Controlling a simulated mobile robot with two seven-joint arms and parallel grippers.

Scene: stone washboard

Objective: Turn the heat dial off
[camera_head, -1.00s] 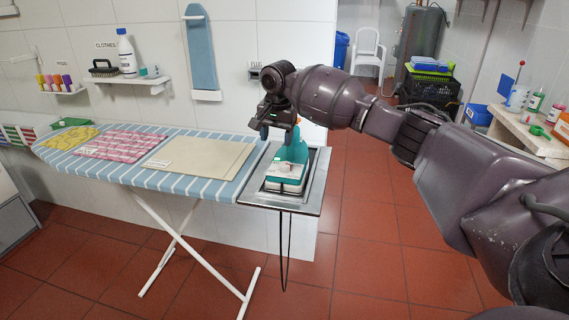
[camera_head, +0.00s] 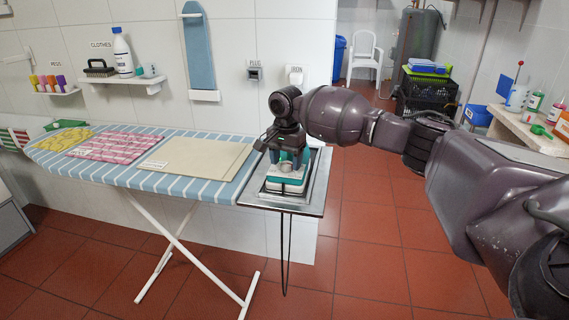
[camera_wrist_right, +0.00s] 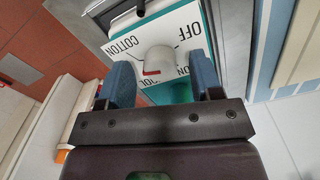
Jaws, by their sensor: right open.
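The teal and white iron (camera_head: 284,187) stands on the metal rest at the right end of the ironing board. In the right wrist view its white panel (camera_wrist_right: 125,40) carries OFF and COTTON labels; other labels are partly hidden. The round white heat dial (camera_wrist_right: 160,62) has a red mark on its near side, away from the OFF label. My right gripper (camera_head: 289,160) is over the iron. In the wrist view its blue-padded fingers (camera_wrist_right: 163,78) are open, one on each side of the dial. I cannot tell whether they touch it. My left gripper is not in view.
The metal rest (camera_head: 318,190) adjoins the striped ironing board (camera_head: 215,192), which holds a folded beige cloth (camera_head: 195,158) and a pink checked cloth (camera_head: 115,143). The wall with a socket (camera_head: 254,74) is behind. The red floor to the right is clear.

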